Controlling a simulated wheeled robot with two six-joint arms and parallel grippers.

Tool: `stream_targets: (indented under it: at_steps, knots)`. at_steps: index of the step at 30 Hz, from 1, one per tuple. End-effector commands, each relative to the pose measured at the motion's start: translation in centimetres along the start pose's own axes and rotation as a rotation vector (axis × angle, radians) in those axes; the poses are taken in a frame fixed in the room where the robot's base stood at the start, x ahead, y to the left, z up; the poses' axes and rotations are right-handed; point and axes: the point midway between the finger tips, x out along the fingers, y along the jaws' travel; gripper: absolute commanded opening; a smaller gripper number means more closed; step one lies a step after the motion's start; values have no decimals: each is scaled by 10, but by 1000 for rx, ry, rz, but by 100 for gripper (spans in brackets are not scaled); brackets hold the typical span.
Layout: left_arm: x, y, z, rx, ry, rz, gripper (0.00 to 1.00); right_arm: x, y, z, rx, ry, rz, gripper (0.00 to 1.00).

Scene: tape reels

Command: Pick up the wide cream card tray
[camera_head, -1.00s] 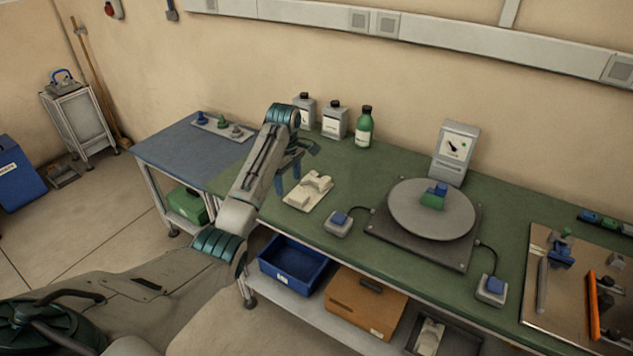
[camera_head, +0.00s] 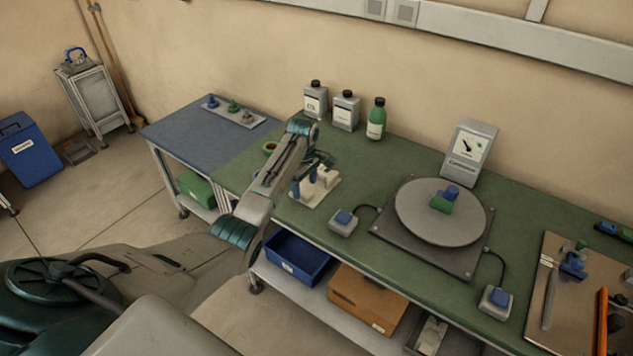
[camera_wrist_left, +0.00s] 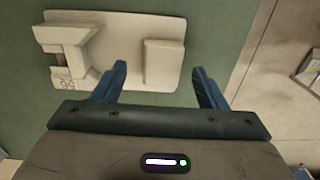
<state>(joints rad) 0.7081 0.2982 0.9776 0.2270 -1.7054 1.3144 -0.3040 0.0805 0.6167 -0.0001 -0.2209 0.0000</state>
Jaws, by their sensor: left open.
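The cream card tray (camera_head: 327,190) lies on the green bench top, left of the turntable. In the left wrist view the cream tray (camera_wrist_left: 118,28) is a flat plate with rounded corners, a notched block marked with digits at left and a plain raised block (camera_wrist_left: 163,62) at right. My left gripper (camera_head: 308,178) is over the tray and hides part of it in the head view. In the wrist view its blue fingers (camera_wrist_left: 160,80) are open and empty, with the plain block between their lines. I cannot tell their height above the tray. My right gripper is not in view.
A grey button box (camera_head: 343,224) sits just right of the tray, cabled to the turntable (camera_head: 408,222). Bottles, including a green one (camera_head: 376,120), stand behind. A blue bin (camera_head: 298,258) is on the shelf below. Bench left of the tray is mostly clear.

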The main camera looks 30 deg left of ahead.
Motion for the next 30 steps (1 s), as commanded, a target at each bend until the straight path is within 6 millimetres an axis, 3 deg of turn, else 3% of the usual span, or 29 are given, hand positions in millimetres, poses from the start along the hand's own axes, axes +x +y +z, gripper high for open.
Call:
stream_targets:
  at_steps: [1, 4, 13, 14, 22, 30]
  knots:
    - [4, -1, 0, -1, -1, -3, 66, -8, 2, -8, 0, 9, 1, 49]
    - [18, -1, 0, -1, -1, -2, 66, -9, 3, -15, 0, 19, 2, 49]
    - [26, 0, -1, 0, 0, 1, 66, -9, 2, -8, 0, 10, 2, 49]
    - [26, 0, -1, 0, 0, 1, 64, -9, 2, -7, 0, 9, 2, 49]
    - [26, 0, -1, 0, 0, 1, 13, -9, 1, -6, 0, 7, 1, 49]
    - [22, 0, -1, 0, 1, 3, 12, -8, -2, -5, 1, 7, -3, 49]
